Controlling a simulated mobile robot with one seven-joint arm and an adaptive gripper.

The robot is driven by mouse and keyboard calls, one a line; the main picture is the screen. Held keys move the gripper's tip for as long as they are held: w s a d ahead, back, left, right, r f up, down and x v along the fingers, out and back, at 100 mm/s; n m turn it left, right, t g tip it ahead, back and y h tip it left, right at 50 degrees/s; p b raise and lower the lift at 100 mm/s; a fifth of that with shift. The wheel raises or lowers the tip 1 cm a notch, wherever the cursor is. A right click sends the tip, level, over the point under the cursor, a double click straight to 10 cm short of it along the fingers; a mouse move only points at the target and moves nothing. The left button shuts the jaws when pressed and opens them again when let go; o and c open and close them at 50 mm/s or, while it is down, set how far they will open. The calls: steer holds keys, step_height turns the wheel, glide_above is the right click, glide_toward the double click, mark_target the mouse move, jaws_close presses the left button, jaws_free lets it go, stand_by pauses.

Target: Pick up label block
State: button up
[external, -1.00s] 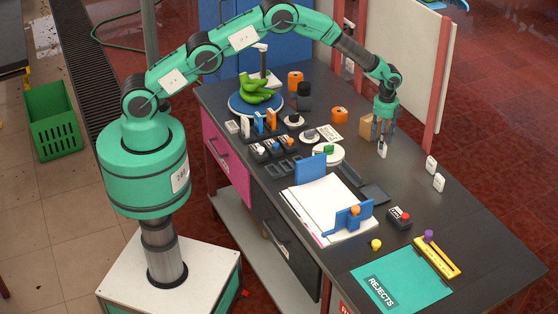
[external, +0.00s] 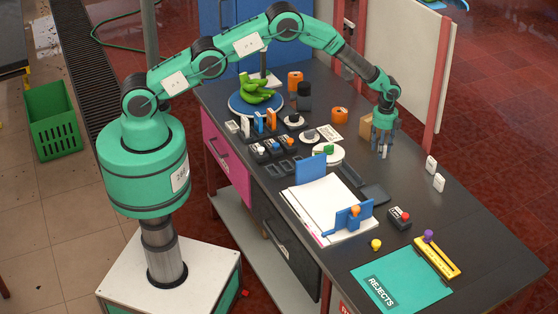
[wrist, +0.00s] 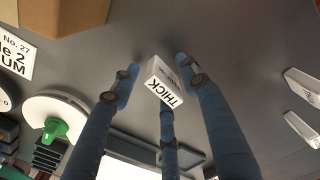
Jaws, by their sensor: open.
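The label block is a small white block (wrist: 164,82) with "THICK" printed in black on one face. It stands on the dark tabletop between the fingers of my gripper (wrist: 160,77) in the wrist view. My gripper has blue fingers spread around the block, and gaps show beside it. In the external view my gripper (external: 383,148) points down over the right part of the table. The white block (external: 386,154) shows only partly there, behind or between the fingers.
A cardboard box (external: 366,128) stands just left of the gripper. Two white blocks (external: 439,182) stand to the right. A white round dish with a green piece (wrist: 55,128) lies left in the wrist view. The black tabletop (external: 440,215) is clear toward the right edge.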

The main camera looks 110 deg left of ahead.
stand_by(0.3)
jaws_close()
steer(key=shift+r, duration=0.1)
steer(key=shift+r, duration=4.9)
